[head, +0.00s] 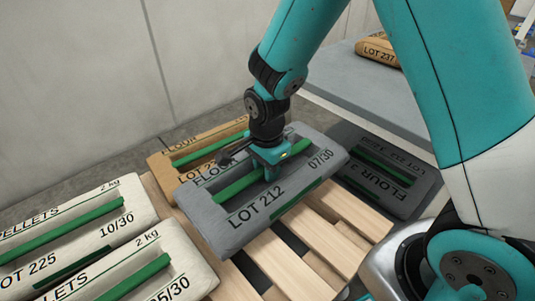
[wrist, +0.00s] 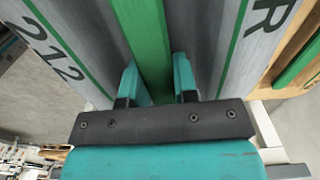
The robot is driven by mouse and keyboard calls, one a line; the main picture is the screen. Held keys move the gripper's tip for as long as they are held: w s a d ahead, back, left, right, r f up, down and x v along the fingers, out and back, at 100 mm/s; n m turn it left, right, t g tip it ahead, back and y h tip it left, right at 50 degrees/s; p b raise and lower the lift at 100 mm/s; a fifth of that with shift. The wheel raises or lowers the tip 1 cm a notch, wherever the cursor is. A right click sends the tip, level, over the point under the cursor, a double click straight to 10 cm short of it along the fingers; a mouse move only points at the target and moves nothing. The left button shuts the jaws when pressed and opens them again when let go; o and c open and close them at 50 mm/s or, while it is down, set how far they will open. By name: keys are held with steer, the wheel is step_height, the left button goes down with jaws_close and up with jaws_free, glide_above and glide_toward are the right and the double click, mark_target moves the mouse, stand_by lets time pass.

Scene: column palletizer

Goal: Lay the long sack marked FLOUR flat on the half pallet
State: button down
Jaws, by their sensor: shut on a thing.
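The long grey sack (head: 262,205) marked FLOUR and LOT 212 lies roughly level over the wooden half pallet (head: 339,221), its face up. A green grip strip (wrist: 146,45) runs along the sack's middle. My gripper (head: 270,172) points down at that strip, and in the wrist view its two fingers (wrist: 158,83) stand on either side of it, shut on it. The sack hides part of the pallet and part of a brown sack (head: 167,163) behind it. I cannot tell whether the grey sack touches the slats.
White PELLETS sacks (head: 60,235) lie at the left. Bare pallet slats show at the front right. A dark grey sack shape (head: 385,170) with FLOUR lettering is at the right, perhaps a reflection. A tan sack (head: 378,48) sits on a grey surface (head: 340,75) behind.

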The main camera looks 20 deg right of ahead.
steer(key=shift+w+f+b, duration=0.1)
steer(key=shift+f+b, duration=0.85)
steer(key=shift+f, duration=2.6)
steer(key=shift+f, duration=0.15)
steer(key=c, duration=0.9)
jaws_free()
step_height(320, 180, up, 12)
steer(key=p, duration=0.4)
steer(key=s+a+r+n+y, duration=0.1)
steer(key=s+r+n, duration=0.4)
steer(key=s+n, duration=0.1)
steer(key=s+a+r+n+y, duration=0.1)
steer(key=s+a+r+n, duration=0.1)
steer(key=s+r+n, duration=0.4)
steer(key=s+a+r+n+y, duration=0.1)
steer(key=s+r+n+y, duration=0.1)
steer(key=s+r+n, duration=0.4)
steer(key=shift+s+a+n, duration=0.1)
steer(key=shift+s+n, duration=0.1)
steer(key=shift+n, duration=0.7)
steer(key=shift+s+a+n, duration=0.1)
steer(key=shift+s+n, duration=0.1)
steer(key=shift+n, duration=0.7)
